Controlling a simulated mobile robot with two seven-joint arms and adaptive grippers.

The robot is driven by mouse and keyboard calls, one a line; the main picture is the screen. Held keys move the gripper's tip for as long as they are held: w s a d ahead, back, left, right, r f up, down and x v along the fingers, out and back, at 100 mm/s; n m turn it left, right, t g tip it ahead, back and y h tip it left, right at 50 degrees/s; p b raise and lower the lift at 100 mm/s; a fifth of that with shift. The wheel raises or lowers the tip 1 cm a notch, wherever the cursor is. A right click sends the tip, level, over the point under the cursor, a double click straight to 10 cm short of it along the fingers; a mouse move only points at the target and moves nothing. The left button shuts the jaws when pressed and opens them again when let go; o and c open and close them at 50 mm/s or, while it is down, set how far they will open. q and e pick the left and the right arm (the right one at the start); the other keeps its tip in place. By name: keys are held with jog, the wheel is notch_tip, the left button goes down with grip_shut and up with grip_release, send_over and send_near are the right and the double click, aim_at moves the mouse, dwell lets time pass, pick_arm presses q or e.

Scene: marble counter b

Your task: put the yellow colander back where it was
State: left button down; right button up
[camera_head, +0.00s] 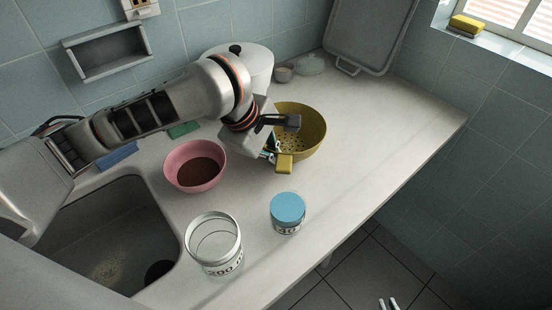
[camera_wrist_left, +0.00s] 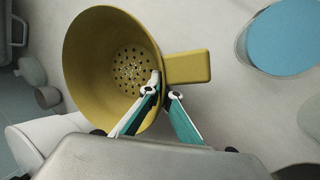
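The yellow colander (camera_head: 314,129) is near the middle of the counter, its bowl opening upward and its handle pointing toward the front. It also shows in the left wrist view (camera_wrist_left: 88,70), with the handle at right. My left gripper (camera_wrist_left: 163,88) has one finger inside the bowl and one outside, close together on the rim beside the handle. I cannot tell whether the colander touches the counter. My left wrist hides part of the rim in the head view. Two pale fingertips of my right gripper (camera_head: 388,304) show apart and empty at the bottom edge, over the floor.
A pink bowl (camera_head: 194,172) with brown contents is left of the colander. A blue-lidded jar (camera_head: 287,213) and an open glass jar (camera_head: 213,245) stand in front. A white canister (camera_head: 258,62), small pots and a tray (camera_head: 366,35) are behind. The sink is front left; the right counter is clear.

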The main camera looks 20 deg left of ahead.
pick_arm(q)
jog(key=shift+f, duration=0.7)
jog(key=shift+r, duration=0.15)
jog(key=shift+f, duration=0.3)
jog(key=c, duration=2.3)
grip_release()
jog(key=shift+r, duration=0.1)
pick_arm(e)
jog(key=shift+f, duration=0.15)
